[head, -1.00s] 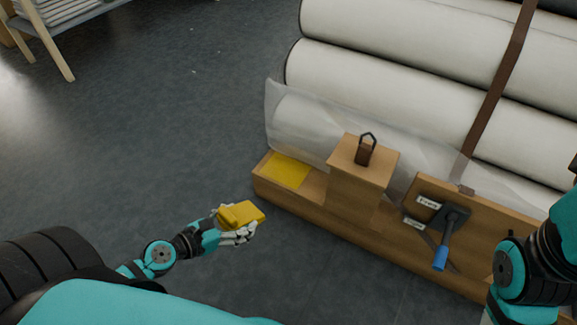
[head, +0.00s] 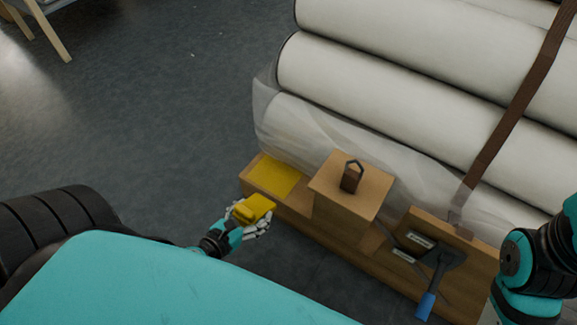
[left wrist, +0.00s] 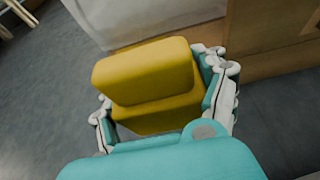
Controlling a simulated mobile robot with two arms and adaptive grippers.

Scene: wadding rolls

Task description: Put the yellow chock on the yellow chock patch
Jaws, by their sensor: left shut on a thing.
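The yellow chock (head: 256,208) is held in my left gripper (head: 250,218), above the dark floor in front of the wooden ledge. In the left wrist view the chock (left wrist: 147,72) sits between the two fingers of the left gripper (left wrist: 165,105), which is shut on it. The yellow chock patch (head: 274,177) is a flat yellow area at the left end of the wooden ledge, bare. It lies a little beyond and above the chock in the head view. My right arm shows at the right edge, but its gripper is out of view.
Clear plastic sheet (head: 300,138) drapes behind the patch, before large white rolls (head: 400,90). A blue-handled tool (head: 433,285) rests against a board further right.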

